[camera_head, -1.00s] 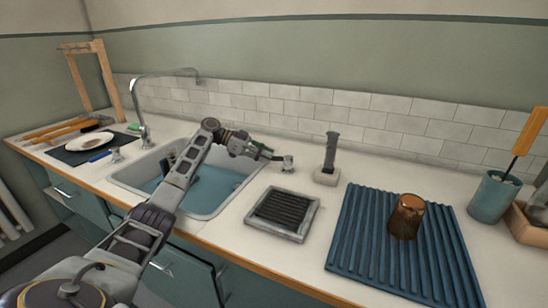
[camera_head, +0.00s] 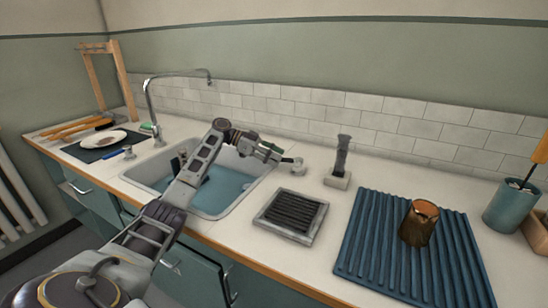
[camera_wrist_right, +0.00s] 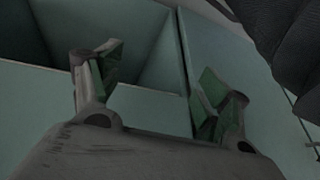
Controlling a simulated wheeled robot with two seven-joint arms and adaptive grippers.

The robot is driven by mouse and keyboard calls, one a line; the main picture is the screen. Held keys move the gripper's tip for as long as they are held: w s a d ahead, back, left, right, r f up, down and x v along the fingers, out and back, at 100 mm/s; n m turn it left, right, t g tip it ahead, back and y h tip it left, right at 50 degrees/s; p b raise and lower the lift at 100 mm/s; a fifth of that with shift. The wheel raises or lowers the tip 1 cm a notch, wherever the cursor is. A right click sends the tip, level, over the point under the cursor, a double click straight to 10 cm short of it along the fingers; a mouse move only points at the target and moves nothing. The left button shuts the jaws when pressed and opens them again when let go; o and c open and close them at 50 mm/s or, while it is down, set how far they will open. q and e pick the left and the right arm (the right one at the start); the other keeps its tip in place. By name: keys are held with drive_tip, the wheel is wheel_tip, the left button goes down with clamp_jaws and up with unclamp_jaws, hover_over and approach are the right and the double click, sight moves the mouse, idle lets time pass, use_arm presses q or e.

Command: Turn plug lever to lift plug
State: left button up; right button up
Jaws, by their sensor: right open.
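The sink (camera_head: 259,178) holds bluish water; the plug itself cannot be made out. A small metal knob or lever (camera_head: 299,167) stands on the counter at the sink's right edge, likely the plug lever. My left gripper (camera_head: 284,160), with green finger pads, reaches across the sink from the left and is just left of this knob; whether it touches is too small to tell. Its finger opening is also unclear. In the right wrist view my right gripper (camera_wrist_right: 152,88) is open and empty, in front of teal cabinet fronts (camera_wrist_right: 235,60).
A tall faucet (camera_head: 149,105) stands behind the sink. A second small knob (camera_head: 128,153) is at its left. Right of the sink are a framed grate (camera_head: 272,224), a grey upright post (camera_head: 341,158), a blue ribbed mat (camera_head: 365,245) and an amber glass (camera_head: 418,222).

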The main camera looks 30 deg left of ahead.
use_arm(q)
drive_tip(key=shift+a, duration=0.1)
use_arm(e)
drive_tip(key=shift+a, duration=0.1)
use_arm(q)
drive_tip(key=v, duration=1.2)
idle(0.4)
drive_tip(key=shift+r, duration=0.1)
wheel_tip(320, 180, up, 9)
drive_tip(key=p, duration=0.9)
drive_tip(key=shift+r+p, duration=0.25)
drive_tip(key=shift+p, duration=0.05)
use_arm(e)
drive_tip(key=s+d+f+g+h, duration=0.1)
drive_tip(key=d+f+g, duration=0.1)
drive_tip(key=d+f, duration=0.2)
drive_tip(key=shift+s+f+h, duration=0.4)
drive_tip(key=shift+f, duration=0.95)
use_arm(q)
drive_tip(key=shift+r, duration=0.25)
use_arm(e)
drive_tip(key=shift+s+f+g, duration=0.1)
drive_tip(key=shift+f+g, duration=0.05)
drive_tip(key=shift+g, duration=0.15)
